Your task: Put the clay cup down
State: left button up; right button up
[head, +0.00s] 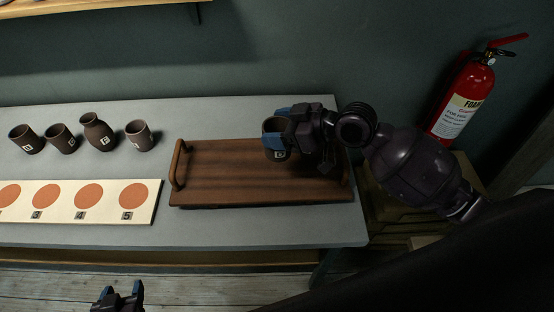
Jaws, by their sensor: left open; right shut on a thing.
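A dark brown clay cup (271,126) with a small letter label is held by my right gripper (277,128), which is shut on it with blue-tipped fingers. The cup looks upright, over the right half of the wooden tray (215,187). I cannot tell whether its base touches the tray. The tray has a handle at each end, and its right handle is partly hidden by my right arm. My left gripper (122,294) is open and empty at the bottom left, below the table's front edge.
On the grey table (200,230), several brown clay vessels (61,138) stand at the back left. A cream board (105,201) with numbered orange circles lies in front of them. The tray's left half is clear. A red fire extinguisher (466,95) is at the right wall.

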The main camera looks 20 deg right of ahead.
notch_tip(320, 180, down, 10)
jog(key=shift+f+b, duration=0.25)
jog(key=shift+b, duration=0.15)
jog(key=shift+f, duration=0.35)
jog(key=shift+f, duration=0.15)
jog(key=o, duration=1)
jog(key=shift+o, duration=0.2)
